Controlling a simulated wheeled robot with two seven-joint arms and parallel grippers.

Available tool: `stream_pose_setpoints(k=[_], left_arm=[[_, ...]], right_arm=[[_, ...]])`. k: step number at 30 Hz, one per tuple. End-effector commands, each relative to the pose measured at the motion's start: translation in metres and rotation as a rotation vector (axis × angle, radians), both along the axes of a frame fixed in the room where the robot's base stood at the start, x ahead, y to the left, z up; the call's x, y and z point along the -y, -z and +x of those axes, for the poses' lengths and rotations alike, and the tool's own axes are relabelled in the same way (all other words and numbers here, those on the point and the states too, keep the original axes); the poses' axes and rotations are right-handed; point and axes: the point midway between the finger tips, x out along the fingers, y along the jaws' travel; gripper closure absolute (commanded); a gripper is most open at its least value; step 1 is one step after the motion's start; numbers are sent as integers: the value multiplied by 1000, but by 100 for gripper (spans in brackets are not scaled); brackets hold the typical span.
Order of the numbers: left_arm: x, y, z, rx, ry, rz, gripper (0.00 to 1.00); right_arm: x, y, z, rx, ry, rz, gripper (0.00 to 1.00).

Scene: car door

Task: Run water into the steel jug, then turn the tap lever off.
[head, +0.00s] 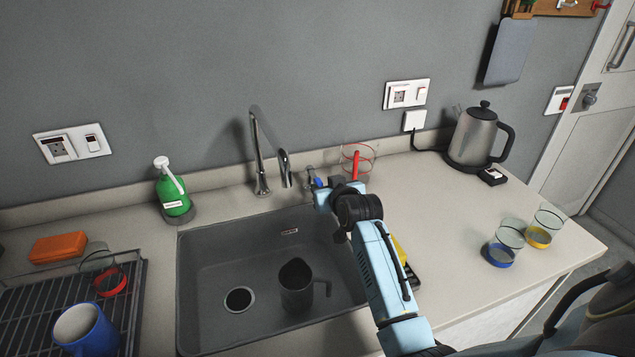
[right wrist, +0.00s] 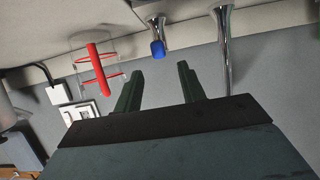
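The dark steel jug (head: 296,287) stands upright in the sink basin, right of the drain, with its handle to the right. The chrome tap (head: 262,150) rises behind the sink, its spout tip above the basin. No water stream shows. The tap lever (head: 311,178), with a blue end, stands right of the spout; its blue end also shows in the right wrist view (right wrist: 158,48). My right gripper (head: 325,186) is close to the lever. In the right wrist view its green fingers are apart with nothing between them, and the lever lies beyond their tips. My left gripper is not in view.
A clear glass with a red stick (head: 356,165) stands right of the lever. A kettle (head: 477,137) and two glasses (head: 508,238) stand farther right. A green soap bottle (head: 172,190) is left of the sink (head: 215,250), near a rack (head: 125,300) with a blue mug (head: 85,332).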

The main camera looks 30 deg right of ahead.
Motion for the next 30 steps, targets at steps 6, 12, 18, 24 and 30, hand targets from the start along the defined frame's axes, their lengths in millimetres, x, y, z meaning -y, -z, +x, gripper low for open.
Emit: stream_pose_setpoints(k=[6,12,18,24,30], left_arm=[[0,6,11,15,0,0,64],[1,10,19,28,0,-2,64],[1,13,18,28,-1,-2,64],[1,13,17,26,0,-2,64],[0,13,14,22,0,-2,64]], right_arm=[[8,14,32,-1,0,1,60],[13,24,54,0,0,0,60],[16,28,65,0,0,-1,60],[17,29,68,-1,0,-1,60],[17,29,67,0,0,-1,65]])
